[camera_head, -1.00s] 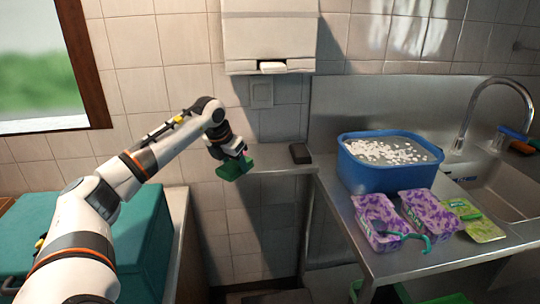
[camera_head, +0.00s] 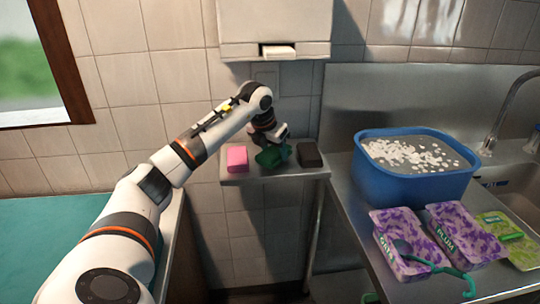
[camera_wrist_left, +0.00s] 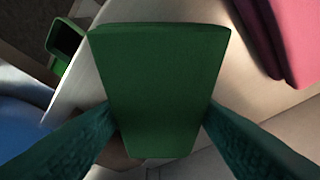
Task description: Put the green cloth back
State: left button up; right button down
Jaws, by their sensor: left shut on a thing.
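The green cloth (camera_head: 269,158) is a folded, block-like piece between the fingers of my left gripper (camera_head: 272,147). It is at the small wall shelf (camera_head: 277,175), between a pink folded cloth (camera_head: 237,158) on the left and a dark block (camera_head: 310,155) on the right. I cannot tell whether it touches the shelf top. In the left wrist view the green cloth (camera_wrist_left: 160,85) fills the middle, with a teal finger of the left gripper (camera_wrist_left: 160,125) against each side. The pink cloth (camera_wrist_left: 292,35) shows at the upper right there. My right gripper is not in view.
A white dispenser (camera_head: 275,25) hangs above the shelf. A steel counter (camera_head: 350,225) to the right holds a blue tub (camera_head: 390,190), purple packs (camera_head: 465,230), a green pack (camera_head: 515,250) and a green-handled scoop (camera_head: 450,270). A teal surface (camera_head: 50,235) lies at left.

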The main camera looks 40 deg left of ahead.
pick_arm(q)
jog(key=shift+a+f, duration=0.15)
jog(key=shift+f, duration=0.5)
jog(key=shift+s+a, duration=0.1)
jog(key=shift+a, duration=0.25)
jog(key=o, duration=0.8)
jog(key=shift+d, duration=0.2)
jog(key=shift+o, duration=1.1)
jog(key=shift+w+d, duration=0.15)
jog(key=shift+w, duration=0.05)
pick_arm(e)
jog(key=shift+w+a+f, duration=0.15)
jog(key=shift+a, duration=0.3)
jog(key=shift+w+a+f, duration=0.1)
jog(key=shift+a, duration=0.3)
pick_arm(q)
jog(key=v, duration=1.2)
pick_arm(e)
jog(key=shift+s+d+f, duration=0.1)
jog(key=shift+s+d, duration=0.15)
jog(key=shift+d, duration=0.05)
